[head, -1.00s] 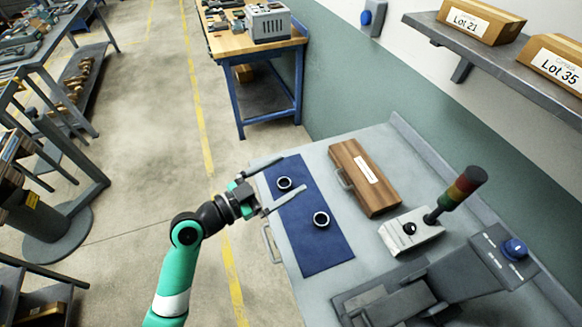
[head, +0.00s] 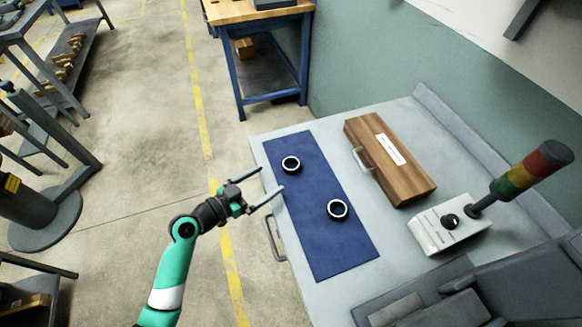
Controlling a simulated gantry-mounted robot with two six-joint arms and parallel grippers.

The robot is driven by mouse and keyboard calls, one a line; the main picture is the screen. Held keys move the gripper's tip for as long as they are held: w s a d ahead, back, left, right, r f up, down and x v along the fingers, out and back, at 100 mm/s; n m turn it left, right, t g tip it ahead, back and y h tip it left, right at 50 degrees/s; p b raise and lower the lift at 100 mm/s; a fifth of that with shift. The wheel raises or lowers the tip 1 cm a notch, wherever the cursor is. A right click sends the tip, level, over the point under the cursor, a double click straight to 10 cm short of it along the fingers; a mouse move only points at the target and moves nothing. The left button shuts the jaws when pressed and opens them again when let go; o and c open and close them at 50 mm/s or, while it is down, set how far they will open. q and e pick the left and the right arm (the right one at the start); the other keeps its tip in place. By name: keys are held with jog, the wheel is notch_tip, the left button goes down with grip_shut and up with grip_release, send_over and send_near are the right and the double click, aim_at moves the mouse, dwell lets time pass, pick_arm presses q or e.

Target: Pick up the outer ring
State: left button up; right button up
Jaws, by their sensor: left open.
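Two dark rings with pale rims lie apart on the blue mat (head: 313,229). The far ring (head: 291,164) is near the mat's far end. The near ring (head: 337,209) lies nearer the middle and looks slightly larger. I cannot tell for sure which is the outer ring. My left gripper (head: 271,182) is open and empty, its two long fingers apart. It is at the left edge of the mat, left of both rings and touching neither. My right gripper is not in view.
A wooden case (head: 405,177) with a handle lies right of the mat. A white control box (head: 438,236) with a black knob and a red-yellow-green signal light (head: 530,172) stand at the right. A dark grey machine (head: 500,290) fills the near right.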

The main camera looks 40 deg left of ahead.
aim_at(284, 169)
pick_arm(q)
jog(key=x, duration=0.4)
jog(key=shift+a, duration=0.1)
jog(key=shift+w+f+b, duration=0.15)
jog(key=shift+w+b, duration=0.05)
jog(key=shift+b, duration=0.1)
jog(key=x, duration=0.2)
jog(key=b+x, duration=0.1)
jog(key=x, duration=0.1)
jog(key=shift+a+f, duration=0.15)
jog(key=shift+f, duration=0.1)
jog(key=shift+w, duration=0.4)
jog(key=shift+s, duration=0.1)
jog(key=c, duration=1.6)
